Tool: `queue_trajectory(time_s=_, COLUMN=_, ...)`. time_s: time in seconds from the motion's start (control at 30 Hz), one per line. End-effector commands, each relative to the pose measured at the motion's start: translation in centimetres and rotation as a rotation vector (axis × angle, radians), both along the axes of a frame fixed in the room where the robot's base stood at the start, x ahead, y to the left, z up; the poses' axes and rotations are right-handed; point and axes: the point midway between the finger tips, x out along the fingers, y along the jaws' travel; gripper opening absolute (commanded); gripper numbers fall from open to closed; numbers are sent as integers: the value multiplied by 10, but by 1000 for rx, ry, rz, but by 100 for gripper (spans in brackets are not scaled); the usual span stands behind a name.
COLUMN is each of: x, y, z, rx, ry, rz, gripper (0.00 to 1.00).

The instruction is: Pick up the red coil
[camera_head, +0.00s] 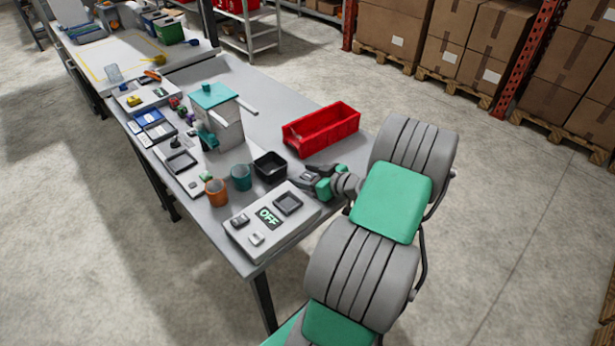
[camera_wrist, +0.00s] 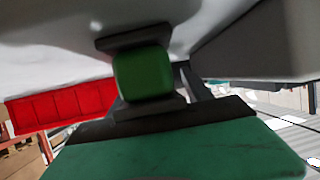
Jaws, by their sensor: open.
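A small dark-red item (camera_head: 174,103) lies among small coloured parts near the left edge of the table. It may be the red coil, but it is too small to be sure. My gripper (camera_head: 303,181) is open over the near right part of the table, between the red bin and the OFF panel. It is well to the right of the small parts, and I see nothing held in it. The wrist view shows mostly green and grey gripper parts close up, with no coil visible.
A red bin (camera_head: 322,131) stands behind my gripper. A black square tray (camera_head: 270,167), a teal cup (camera_head: 241,177) and an orange cup (camera_head: 216,192) stand left of it. A grey teal-topped dispenser (camera_head: 220,123) stands farther back. The OFF panel (camera_head: 268,238) is at the near end.

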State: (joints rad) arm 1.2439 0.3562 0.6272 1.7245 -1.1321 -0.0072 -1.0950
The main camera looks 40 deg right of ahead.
Motion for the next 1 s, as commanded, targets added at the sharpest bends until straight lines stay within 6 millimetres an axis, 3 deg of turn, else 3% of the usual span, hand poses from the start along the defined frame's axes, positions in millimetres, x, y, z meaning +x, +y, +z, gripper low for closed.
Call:
queue_trajectory(time_s=0.2, x=0, y=-1, z=-1, rx=-1, ry=0, rz=-2, gripper=57)
queue_trajectory(time_s=0.9, x=0, y=-1, z=-1, rx=0, ry=0, rz=-2, gripper=0)
queue_trajectory(time_s=1.0, x=0, y=-1, z=-1, rx=0, ry=0, rz=-2, gripper=0)
